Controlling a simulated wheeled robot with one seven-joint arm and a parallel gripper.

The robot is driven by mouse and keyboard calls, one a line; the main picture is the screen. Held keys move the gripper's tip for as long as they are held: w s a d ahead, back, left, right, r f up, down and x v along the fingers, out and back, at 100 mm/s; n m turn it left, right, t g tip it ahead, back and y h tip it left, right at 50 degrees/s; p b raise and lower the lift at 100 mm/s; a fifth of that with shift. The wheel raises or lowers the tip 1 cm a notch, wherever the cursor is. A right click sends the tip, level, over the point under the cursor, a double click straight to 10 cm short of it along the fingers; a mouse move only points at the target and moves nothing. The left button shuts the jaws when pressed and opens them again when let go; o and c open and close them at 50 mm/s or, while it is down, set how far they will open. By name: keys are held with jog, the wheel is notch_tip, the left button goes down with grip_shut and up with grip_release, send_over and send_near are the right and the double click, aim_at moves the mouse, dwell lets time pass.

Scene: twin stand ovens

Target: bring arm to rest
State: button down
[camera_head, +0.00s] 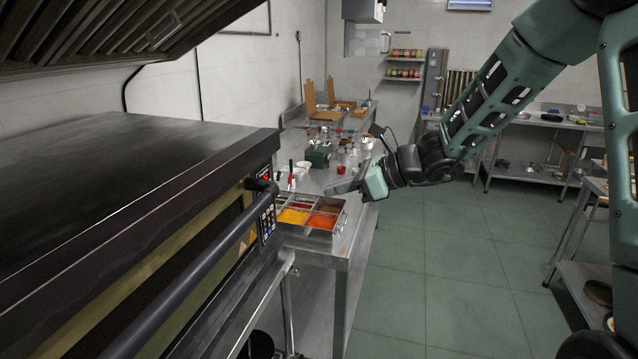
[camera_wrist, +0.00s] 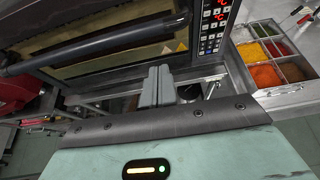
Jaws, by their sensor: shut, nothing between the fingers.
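My gripper (camera_head: 345,186) is at the end of my green arm, right of the oven and above the steel counter's edge in the head view. In the wrist view my gripper (camera_wrist: 158,84) shows its two grey fingers together, with nothing between them. The fingers are apart from the oven front. The oven (camera_head: 140,160) fills the left of the head view. Its dark door handle (camera_head: 190,285) runs along the front, and the handle also shows in the wrist view (camera_wrist: 95,45).
A tray of coloured ingredients (camera_head: 342,224) sits on the steel counter (camera_head: 345,262) below my gripper. A control panel (camera_head: 267,218) is on the oven's front. A steel side table (camera_head: 535,172) stands at the back right. The green floor (camera_head: 455,265) between is open.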

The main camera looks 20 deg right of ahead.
jog(key=s+a+f+n+g+h+b, duration=0.15)
jog(key=s+a+f+n+g, duration=0.25)
jog(key=s+a+n, duration=0.4)
jog(key=s+a+f+n+g+h+b, duration=0.1)
jog(key=s+a+f+n+g+b, duration=0.25)
jog(key=s+a+n, duration=0.55)
jog(key=s+d+f+n+h+b, duration=0.1)
jog(key=s+d+f+n+h, duration=0.1)
jog(key=s+n, duration=0.5)
jog(key=s+d+f+n+h+b, duration=0.2)
jog(key=s+n+h, duration=0.3)
jog(key=s+n, duration=0.3)
jog(key=shift+s+d+f+n+b, duration=0.3)
jog(key=shift+d+f+n, duration=0.3)
jog(key=shift+d+n, duration=0.15)
